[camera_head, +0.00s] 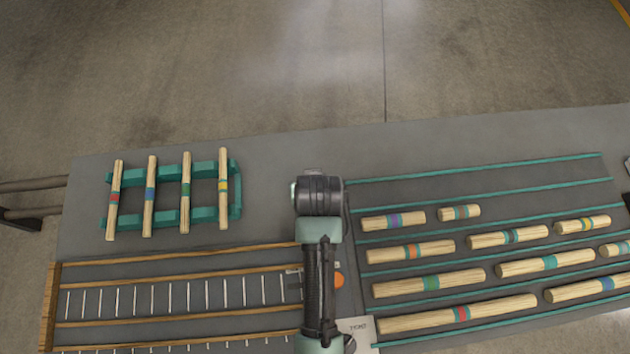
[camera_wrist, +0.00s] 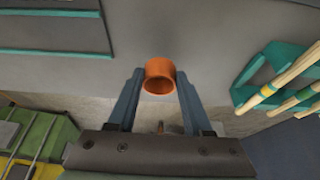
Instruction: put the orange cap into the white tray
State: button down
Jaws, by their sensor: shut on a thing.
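The orange cap (camera_wrist: 159,86) is a short, hollow round piece. In the wrist view it sits between the two fingers of my gripper (camera_wrist: 160,74), which is shut on it, with grey surface beyond. In the head view my arm hides most of my gripper. A small orange patch (camera_head: 339,281) shows just right of the arm there; I cannot tell whether it is the held cap. I cannot make out a white tray for certain. A pale, flat-looking piece with dark lettering (camera_head: 358,328) lies at the lower middle, partly behind my arm.
A teal rack (camera_head: 237,190) with several banded wood rods stands at left on the grey table (camera_head: 275,205). A wood-railed rack with metal pins (camera_head: 180,256) is in front of it. Teal strips (camera_head: 480,172) divide rows of banded rods at right. Bare table lies between rack and strips.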

jog(key=shift+f, duration=2.15)
jog(key=shift+f, duration=0.2)
jog(key=shift+c, duration=1.6)
grip_release()
